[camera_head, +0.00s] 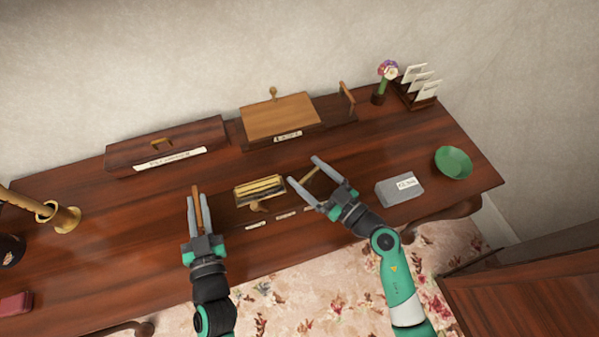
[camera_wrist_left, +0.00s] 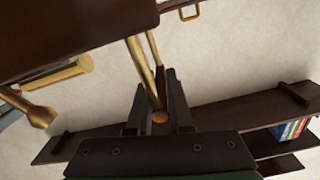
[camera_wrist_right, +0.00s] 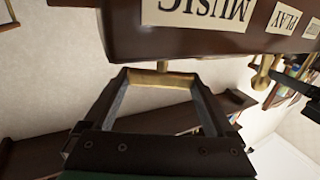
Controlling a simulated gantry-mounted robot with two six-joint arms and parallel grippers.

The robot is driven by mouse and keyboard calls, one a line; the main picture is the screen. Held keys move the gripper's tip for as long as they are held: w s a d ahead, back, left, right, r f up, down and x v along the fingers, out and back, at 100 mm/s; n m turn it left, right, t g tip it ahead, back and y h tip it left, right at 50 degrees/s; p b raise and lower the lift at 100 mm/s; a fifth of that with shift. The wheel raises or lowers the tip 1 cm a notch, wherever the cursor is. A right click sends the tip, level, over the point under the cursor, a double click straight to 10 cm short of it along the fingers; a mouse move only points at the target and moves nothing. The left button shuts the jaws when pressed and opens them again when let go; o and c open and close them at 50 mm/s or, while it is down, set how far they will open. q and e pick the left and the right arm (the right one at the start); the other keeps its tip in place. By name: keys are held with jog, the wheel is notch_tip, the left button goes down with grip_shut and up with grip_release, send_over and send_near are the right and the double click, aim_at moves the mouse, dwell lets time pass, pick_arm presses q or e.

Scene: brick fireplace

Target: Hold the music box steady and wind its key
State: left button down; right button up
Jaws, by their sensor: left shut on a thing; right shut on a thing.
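The music box is a dark wooden box with paper labels. It stands at the desk's middle, and a brass mechanism (camera_head: 260,188) shows on its top. In the right wrist view its labelled wall (camera_wrist_right: 200,42) reads "MUSIC" and "PLAY". My left gripper (camera_head: 195,200) is shut on a long brown bar (camera_head: 198,208) left of the box; the bar looks brass in the left wrist view (camera_wrist_left: 143,72). My right gripper (camera_head: 303,172) is shut across a short brass bar (camera_wrist_right: 160,79) at the box's right, which looks like the key. Its fingers press the bar's two ends.
A long labelled box (camera_head: 165,145) and a light-topped box (camera_head: 280,116) stand behind. A grey block (camera_head: 400,188) and green bowl (camera_head: 453,162) lie at the right. A flower vase (camera_head: 380,95) and letter rack (camera_head: 420,88) stand far right. A brass stand (camera_head: 65,220) is left.

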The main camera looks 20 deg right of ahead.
jog(key=shift+f+m+t+h, duration=0.2)
jog(key=shift+m+h, duration=0.3)
jog(key=shift+h, duration=0.15)
jog(key=shift+f+m+t+h, duration=0.15)
jog(key=shift+m+t+h, duration=0.05)
jog(key=shift+m+h, duration=0.4)
jog(key=shift+h, duration=0.35)
jog(key=shift+r, duration=0.2)
jog(key=o, duration=1.1)
jog(key=shift+s+r, duration=0.1)
jog(key=shift+c, duration=0.2)
jog(key=v, duration=1.2)
jog(key=shift+a, duration=0.15)
